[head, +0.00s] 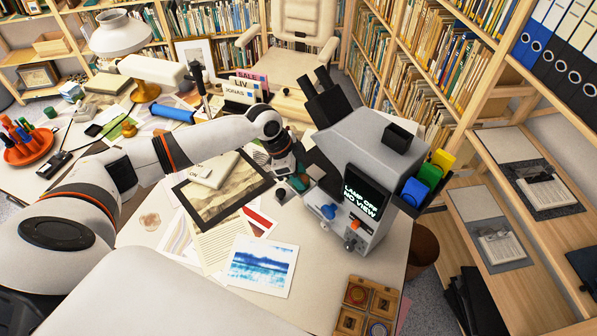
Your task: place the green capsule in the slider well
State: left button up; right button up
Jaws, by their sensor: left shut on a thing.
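A grey microscope-like viewer (360,165) stands on the table, with black eyepieces on top and a dark screen reading "LAMP OFF NO VIEW". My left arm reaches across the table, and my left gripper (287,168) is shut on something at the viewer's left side. A small dark green piece (299,183) shows at the fingertips and appears to be the green capsule; the gripper partly hides it. The slider well cannot be made out clearly; a light part (316,172) sticks out from the viewer beside the green piece. My right gripper is not in view.
A dark-framed print (215,205) with a pale block (214,170) lies left of the gripper. Loose prints (262,265) lie in front. A wooden compartment box (366,308) sits at the front edge. Blue, green and yellow blocks (430,176) are at the viewer's right.

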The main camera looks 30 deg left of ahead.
pick_arm(q)
jog(key=shift+f, duration=0.1)
jog(key=o, duration=0.7)
jog(key=b+v, duration=0.2)
jog(key=v, duration=1)
